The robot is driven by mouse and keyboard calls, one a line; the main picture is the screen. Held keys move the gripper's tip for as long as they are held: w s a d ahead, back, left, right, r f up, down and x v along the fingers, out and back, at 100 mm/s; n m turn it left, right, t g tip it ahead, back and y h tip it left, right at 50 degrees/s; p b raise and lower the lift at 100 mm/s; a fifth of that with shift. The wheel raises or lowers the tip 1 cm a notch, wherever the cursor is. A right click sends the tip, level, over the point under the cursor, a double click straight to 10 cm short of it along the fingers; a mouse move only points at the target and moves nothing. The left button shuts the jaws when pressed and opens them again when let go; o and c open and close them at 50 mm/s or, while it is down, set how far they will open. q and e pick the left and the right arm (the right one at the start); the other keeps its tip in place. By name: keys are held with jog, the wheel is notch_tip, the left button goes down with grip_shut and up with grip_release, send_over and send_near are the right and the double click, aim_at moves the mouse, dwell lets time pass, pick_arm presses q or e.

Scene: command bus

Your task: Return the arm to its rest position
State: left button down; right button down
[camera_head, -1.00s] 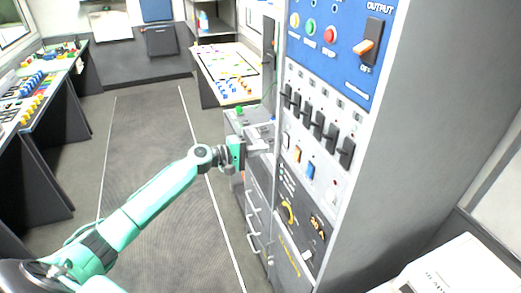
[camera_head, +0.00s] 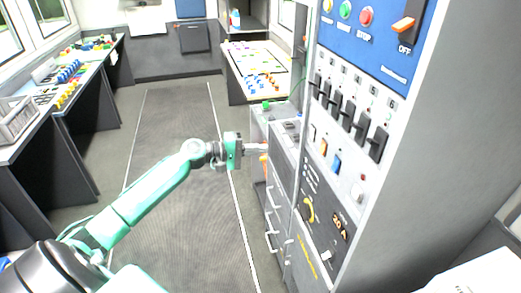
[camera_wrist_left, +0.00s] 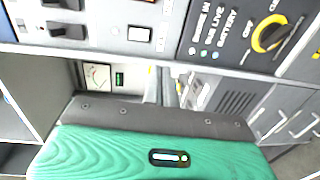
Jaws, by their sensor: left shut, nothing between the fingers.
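My left arm (camera_head: 150,205), green and grey, reaches in from the lower left of the head view. Its gripper (camera_head: 258,148) is shut and empty, in front of the left edge of the tall control cabinet (camera_head: 345,160). In the left wrist view the green gripper body (camera_wrist_left: 110,155) fills the bottom, and cabinet panel parts show beyond it. Whether the fingertips touch the cabinet cannot be told. My right gripper is not in view.
The cabinet carries black breaker switches (camera_head: 346,112) and a yellow rotary knob (camera_head: 309,209). Drawers with handles (camera_head: 272,240) stand beside it. A workbench (camera_head: 255,62) with coloured parts stands behind, another bench (camera_head: 70,85) at left. The floor mat (camera_head: 170,115) is clear.

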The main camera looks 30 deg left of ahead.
pick_arm(q)
jog(key=s+a+f+g+y, duration=0.1)
jog(key=a+f+y, duration=0.15)
jog(key=f, duration=0.95)
jog(key=a+f+y, duration=0.1)
jog(key=f+y, duration=0.2)
jog(key=f, duration=0.8)
jog(key=s+f+g+y, duration=0.1)
jog(key=s+f, duration=0.3)
jog(key=f, duration=0.4)
jog(key=s+f+m+g+y, duration=0.1)
jog(key=s+f+g, duration=0.1)
jog(key=s+f, duration=0.35)
jog(key=s+f+g+y, duration=0.1)
jog(key=s+f+y, duration=0.15)
jog(key=f, duration=0.65)
jog(key=s+d+f+m+g+y, duration=0.15)
jog(key=s+d+f+m, duration=0.3)
jog(key=s+f, duration=0.85)
jog(key=s+d+f+m+g, duration=0.4)
jog(key=s+f, duration=0.5)
jog(key=s, duration=0.8)
jog(key=s+d+f+m, duration=0.1)
jog(key=s+d, duration=0.3)
jog(key=s, duration=0.2)
jog(key=s+d+f+m+g, duration=0.1)
jog(key=s+d+f, duration=0.1)
jog(key=s+d, duration=0.2)
jog(key=shift+s, duration=1.25)
jog(key=shift+m, duration=0.25)
